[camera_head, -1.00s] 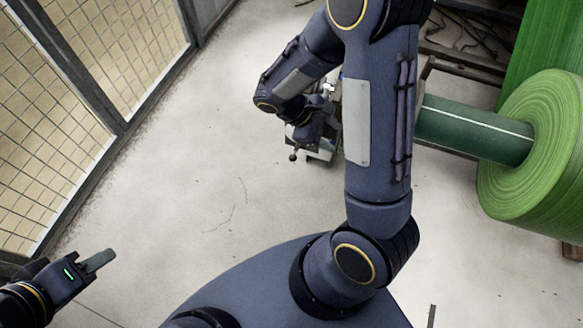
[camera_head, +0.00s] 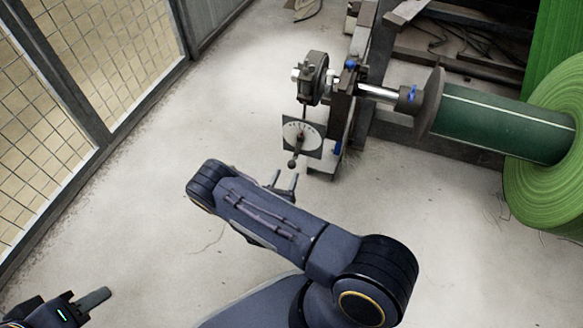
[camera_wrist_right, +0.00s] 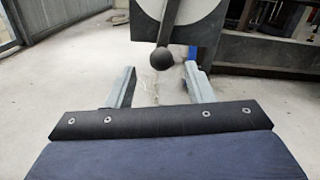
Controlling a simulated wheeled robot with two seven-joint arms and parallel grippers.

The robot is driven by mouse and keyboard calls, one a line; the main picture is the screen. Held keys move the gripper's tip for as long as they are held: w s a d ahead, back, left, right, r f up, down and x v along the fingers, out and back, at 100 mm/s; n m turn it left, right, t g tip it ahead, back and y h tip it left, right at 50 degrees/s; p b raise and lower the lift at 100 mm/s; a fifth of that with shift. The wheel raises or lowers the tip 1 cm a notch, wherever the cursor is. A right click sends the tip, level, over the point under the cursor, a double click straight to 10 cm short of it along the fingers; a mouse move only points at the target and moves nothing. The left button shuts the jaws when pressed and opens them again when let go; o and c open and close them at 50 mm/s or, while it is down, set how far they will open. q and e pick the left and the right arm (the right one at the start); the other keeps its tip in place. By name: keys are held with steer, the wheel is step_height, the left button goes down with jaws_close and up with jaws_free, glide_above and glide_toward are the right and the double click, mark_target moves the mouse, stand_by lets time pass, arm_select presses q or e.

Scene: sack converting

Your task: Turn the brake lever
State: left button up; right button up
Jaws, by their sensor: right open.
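The brake lever (camera_head: 300,142) is a thin bar with a dark ball knob at its lower end, in front of a square plate with a pale round dial (camera_head: 314,134). In the right wrist view the lever (camera_wrist_right: 169,18) hangs down, slightly tilted, with its ball knob near the top centre. My right gripper (camera_head: 284,180) is open and empty, just below and apart from the knob in the head view. Its two fingers (camera_wrist_right: 160,72) straddle the knob sideways in the wrist view; depth is unclear. My left gripper (camera_head: 96,299) is at the lower left, away from the lever; its finger gap is hidden.
A brake disc (camera_head: 313,78) and dark stand (camera_head: 343,105) are beside the dial. A shaft leads right to a green roll (camera_head: 550,150) on a dark green core (camera_head: 490,127). A mesh fence (camera_head: 80,70) runs along the left. The pale floor (camera_head: 160,200) between is clear.

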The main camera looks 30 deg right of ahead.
mark_target(290, 168)
steer(key=b+x, duration=0.1)
steer(key=x, duration=0.5)
steer(key=shift+s, duration=0.1)
jaws_close()
